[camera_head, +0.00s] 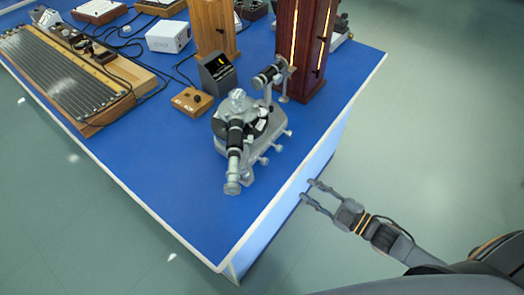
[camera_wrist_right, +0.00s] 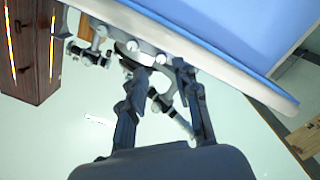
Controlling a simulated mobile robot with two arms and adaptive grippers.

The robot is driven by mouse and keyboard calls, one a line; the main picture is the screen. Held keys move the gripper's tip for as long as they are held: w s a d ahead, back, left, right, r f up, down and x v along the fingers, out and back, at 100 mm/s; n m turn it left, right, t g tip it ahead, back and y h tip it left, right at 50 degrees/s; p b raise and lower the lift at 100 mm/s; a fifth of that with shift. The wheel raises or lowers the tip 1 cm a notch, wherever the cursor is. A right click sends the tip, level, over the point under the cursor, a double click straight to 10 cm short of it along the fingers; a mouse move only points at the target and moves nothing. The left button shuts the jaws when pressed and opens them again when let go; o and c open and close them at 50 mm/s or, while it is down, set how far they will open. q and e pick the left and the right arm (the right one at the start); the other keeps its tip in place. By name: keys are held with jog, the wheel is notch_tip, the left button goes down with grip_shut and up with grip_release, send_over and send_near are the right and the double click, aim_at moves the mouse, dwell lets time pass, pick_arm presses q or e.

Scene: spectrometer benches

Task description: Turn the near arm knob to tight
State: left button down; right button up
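The grey spectrometer (camera_head: 247,125) stands on the blue bench near its right edge, its black-and-grey telescope (camera_head: 235,155) pointing toward the front. Several small silver knobs stick out of its right side; the nearest knob (camera_head: 263,160) sits lowest in the head view. Whether it is tight or loose I cannot tell. My right gripper (camera_head: 307,189) is open and empty, just off the bench's right edge, apart from the knobs. In the right wrist view the gripper (camera_wrist_right: 160,68) has its fingers spread, with the spectrometer's knobs (camera_wrist_right: 132,46) beyond the tips. My left gripper is out of view.
A dark red wooden lamp box (camera_head: 311,50) stands behind the spectrometer. The bench edge (camera_head: 290,190) lies between gripper and spectrometer. The front bench surface is clear.

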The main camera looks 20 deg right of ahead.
aim_at(267, 163)
jog(key=shift+n+y, duration=0.4)
jog(key=shift+y, duration=0.1)
jog(key=r+x, duration=0.1)
jog(key=x, duration=0.3)
jog(key=p+x, duration=0.1)
jog(key=x, duration=0.3)
jog(key=a+r+p+x, duration=0.1)
jog(key=x, duration=0.4)
jog(key=shift+s+r, duration=0.3)
jog(key=shift+w+a+f, duration=0.1)
jog(key=shift+w+a, duration=0.25)
jog(key=shift+w, duration=0.15)
grip_shut()
